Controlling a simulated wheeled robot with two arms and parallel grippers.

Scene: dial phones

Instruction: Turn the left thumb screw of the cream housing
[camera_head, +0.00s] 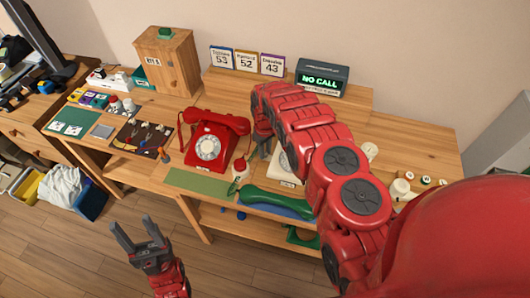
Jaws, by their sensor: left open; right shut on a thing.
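The cream housing (287,169) stands on the bench right of the red telephone, mostly hidden behind my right arm. Part of its dial and front edge shows. My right gripper (263,151) points down at the housing's left side, its dark fingers shut. The left thumb screw is too small and covered to make out; the fingers are where it would be, at the left side. My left gripper (137,236) is open and empty, low over the floor in front of the bench.
The red telephone (212,141) stands close left of my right gripper. A green mat (198,183) is at the front edge. A NO CALL display (320,79) stands behind.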

